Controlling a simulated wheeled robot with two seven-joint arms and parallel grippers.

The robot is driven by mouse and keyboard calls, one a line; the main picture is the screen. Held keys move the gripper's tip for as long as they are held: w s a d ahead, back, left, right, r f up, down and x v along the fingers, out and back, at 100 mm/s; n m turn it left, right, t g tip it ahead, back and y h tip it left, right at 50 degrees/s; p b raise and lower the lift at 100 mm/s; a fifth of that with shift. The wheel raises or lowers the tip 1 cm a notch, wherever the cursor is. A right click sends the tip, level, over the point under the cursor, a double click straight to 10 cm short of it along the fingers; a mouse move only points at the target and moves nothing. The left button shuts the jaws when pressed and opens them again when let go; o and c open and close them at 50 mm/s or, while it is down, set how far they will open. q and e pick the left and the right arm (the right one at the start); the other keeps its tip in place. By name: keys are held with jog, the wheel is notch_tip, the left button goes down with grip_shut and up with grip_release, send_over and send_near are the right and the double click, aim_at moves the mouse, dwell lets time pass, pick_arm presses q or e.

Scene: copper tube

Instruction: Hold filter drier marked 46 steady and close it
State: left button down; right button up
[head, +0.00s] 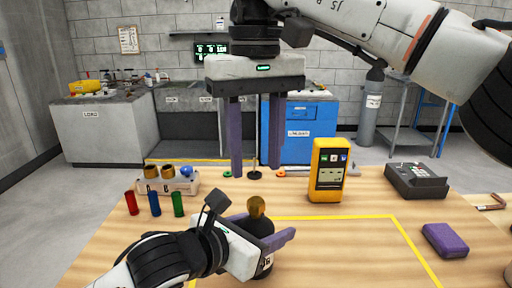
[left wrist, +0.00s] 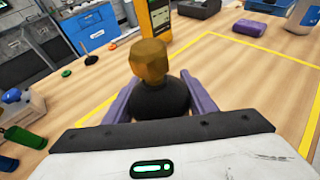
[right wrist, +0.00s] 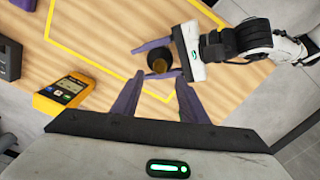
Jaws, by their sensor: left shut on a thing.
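The filter drier is a black rounded body (head: 262,228) with a brass cap (head: 256,206) on top. It stands upright near the front of the table, and its label is too small and covered to read. My left gripper (head: 264,226) is shut around the black body, with a purple finger on each side. The left wrist view shows the faceted brass cap (left wrist: 149,62) above the dark shoulder (left wrist: 160,98). My right gripper (head: 254,174) is open and empty, fingers pointing down, above and behind the drier. The right wrist view shows the cap (right wrist: 159,66) beyond its fingertips.
A white rack (head: 186,186) holds two brass pieces and a blue knob at left. Red, blue and green cylinders (head: 154,204) stand before it. A yellow meter (head: 328,172), a grey device (head: 416,181) and a purple block (head: 444,240) are right. A thin rod stand (head: 254,160) is behind.

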aim_at(256, 200)
notch_tip(256, 200, down, 7)
jog(key=shift+f, duration=0.1)
dwell(0.3)
